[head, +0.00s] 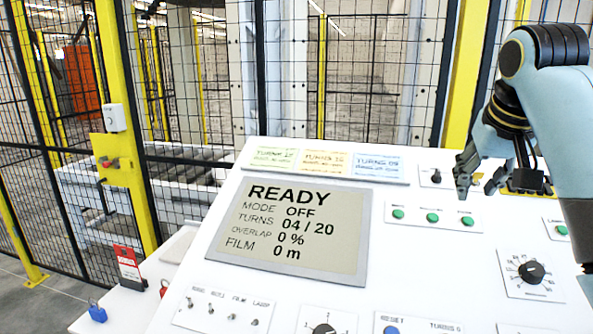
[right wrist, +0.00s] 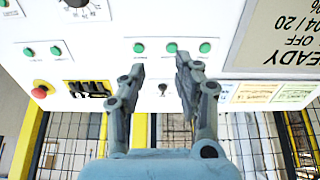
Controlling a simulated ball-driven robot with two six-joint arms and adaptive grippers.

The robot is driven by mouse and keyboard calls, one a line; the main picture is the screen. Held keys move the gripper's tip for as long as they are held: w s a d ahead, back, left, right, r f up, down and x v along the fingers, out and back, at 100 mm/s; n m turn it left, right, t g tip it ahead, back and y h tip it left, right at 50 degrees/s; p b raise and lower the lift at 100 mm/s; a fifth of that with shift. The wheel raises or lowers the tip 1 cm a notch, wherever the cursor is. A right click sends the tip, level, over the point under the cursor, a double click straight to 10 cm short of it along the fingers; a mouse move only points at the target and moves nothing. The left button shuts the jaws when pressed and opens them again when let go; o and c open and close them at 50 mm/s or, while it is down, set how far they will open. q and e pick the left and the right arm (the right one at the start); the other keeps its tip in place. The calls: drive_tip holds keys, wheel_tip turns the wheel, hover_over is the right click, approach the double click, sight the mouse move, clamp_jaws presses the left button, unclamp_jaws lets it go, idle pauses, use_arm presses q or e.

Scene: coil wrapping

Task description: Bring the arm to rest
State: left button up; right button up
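My right gripper (head: 480,184) is at the upper right of the white control panel (head: 290,290) in the head view, with its arm coming in from the right edge. In the right wrist view the gripper (right wrist: 160,72) has its two fingers apart, with nothing between the tips. A small key-like switch (head: 436,176) is on the panel just left of the gripper; it shows between the fingers in the right wrist view (right wrist: 163,90). Whether the fingertips touch the panel I cannot tell. My left gripper is not in view.
The display (head: 295,229) reads READY, MODE OFF, TURNS 04 / 20. Green buttons (head: 432,217), a dial (head: 531,272) and a blue button (head: 391,330) are on the panel. A red emergency button (right wrist: 40,90) is near its edge. Mesh fence (head: 60,130) stands behind.

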drive_tip(key=s+f+n+g, duration=0.1)
drive_tip(key=s+f+n, duration=0.1)
drive_tip(key=s+f, duration=1.4)
drive_tip(key=s+a+f+n, duration=0.2)
drive_tip(key=s, duration=1.5)
wheel_tip(320, 180, down, 41)
drive_tip(key=s+d+g+b, duration=0.2)
drive_tip(key=b, duration=1.2)
use_arm(q)
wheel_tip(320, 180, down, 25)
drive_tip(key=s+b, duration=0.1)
drive_tip(key=b, duration=0.9)
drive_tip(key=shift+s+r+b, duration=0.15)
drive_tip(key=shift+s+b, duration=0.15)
use_arm(e)
drive_tip(key=s+f, duration=0.9)
drive_tip(key=f, duration=0.4)
drive_tip(key=s+d+f+m+g, duration=0.1)
drive_tip(key=s+f, duration=0.8)
drive_tip(key=f, duration=0.3)
drive_tip(key=shift+s+f+g+y, duration=0.2)
drive_tip(key=shift+f+g+y, duration=0.1)
drive_tip(key=shift+f, duration=0.1)
drive_tip(key=shift+d, duration=0.1)
